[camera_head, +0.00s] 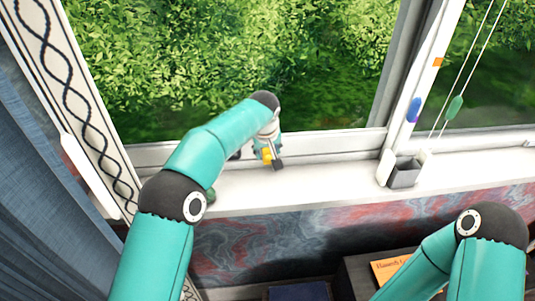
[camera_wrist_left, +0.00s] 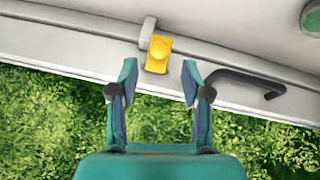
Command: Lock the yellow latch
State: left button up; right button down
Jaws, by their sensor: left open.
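The yellow latch (camera_wrist_left: 158,54) sits on the white window frame in the left wrist view, against a grey catch (camera_wrist_left: 147,31). It also shows as a small yellow spot (camera_head: 267,155) at the lower window rail in the head view. My left gripper (camera_wrist_left: 158,80) is open and empty, with its two fingers on either side of the line to the latch and apart from it. In the head view the left gripper (camera_head: 268,150) is at the window rail, partly hidden by its own arm. My right gripper is out of view; only the right arm shows.
A dark handle (camera_wrist_left: 245,80) projects from the frame right of the latch in the wrist view. The white sill (camera_head: 300,187) is mostly clear. A grey box (camera_head: 404,174) stands on it to the right. Cords with a green piece (camera_head: 455,107) hang at right, and a blue curtain (camera_head: 40,200) hangs at left.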

aim_at(268, 157)
pick_arm(q)
jog(key=shift+p+x, duration=0.7)
jog(key=shift+x, duration=2.05)
